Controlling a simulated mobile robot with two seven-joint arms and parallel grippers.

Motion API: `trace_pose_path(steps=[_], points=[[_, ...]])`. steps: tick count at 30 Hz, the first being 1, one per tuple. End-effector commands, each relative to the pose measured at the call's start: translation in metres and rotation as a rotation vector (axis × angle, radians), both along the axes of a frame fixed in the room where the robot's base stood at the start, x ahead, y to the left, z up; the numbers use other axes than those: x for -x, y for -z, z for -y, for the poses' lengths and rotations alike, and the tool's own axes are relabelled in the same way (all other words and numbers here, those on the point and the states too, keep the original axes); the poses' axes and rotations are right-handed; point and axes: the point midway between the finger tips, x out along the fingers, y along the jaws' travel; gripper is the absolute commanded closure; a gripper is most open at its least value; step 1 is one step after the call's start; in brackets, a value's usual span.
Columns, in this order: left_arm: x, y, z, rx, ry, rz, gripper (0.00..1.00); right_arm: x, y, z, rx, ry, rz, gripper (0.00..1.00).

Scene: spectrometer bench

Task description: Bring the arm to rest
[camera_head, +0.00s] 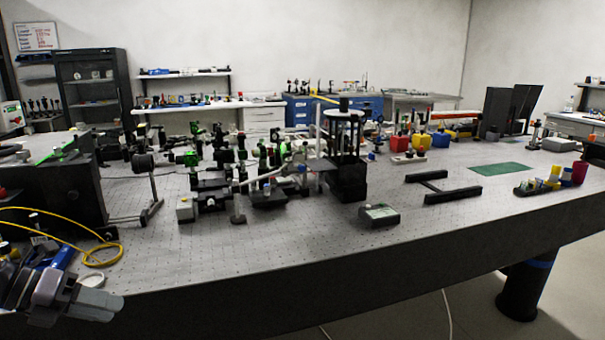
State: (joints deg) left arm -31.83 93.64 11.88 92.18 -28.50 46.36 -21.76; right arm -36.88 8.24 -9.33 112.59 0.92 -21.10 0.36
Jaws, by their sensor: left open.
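My left arm comes in at the lower left corner, with blue and grey parts showing. My left gripper (105,304) is at its end, with pale grey fingers pointing right. It is open, and I see nothing between the fingers. It appears in front of the near left edge of the optical bench (330,262); the exact gap to the bench cannot be told. My right arm and right gripper are not in view.
A yellow cable (95,262) loops on the bench near my left arm, beside a small white ring (91,280). Optics mounts crowd the bench's middle. A small grey box (379,215) sits nearer the front. The front strip of the bench is mostly clear.

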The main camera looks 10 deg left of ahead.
Motion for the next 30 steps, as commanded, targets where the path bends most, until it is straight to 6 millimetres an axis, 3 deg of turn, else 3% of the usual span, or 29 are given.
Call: trace_pose_path(steps=[8,17,23,30], points=[[0.024,0.067,0.007,0.405,-0.434,-0.078,0.57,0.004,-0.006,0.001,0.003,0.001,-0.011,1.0],[0.06,0.138,0.038,0.811,-0.899,-0.252,0.57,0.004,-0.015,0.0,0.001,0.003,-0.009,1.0],[0.088,0.179,0.08,1.067,-1.195,-0.428,0.57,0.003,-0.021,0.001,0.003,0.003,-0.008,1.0],[0.12,0.213,0.153,1.347,-1.516,-0.704,0.57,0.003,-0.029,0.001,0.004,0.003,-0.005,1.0]])
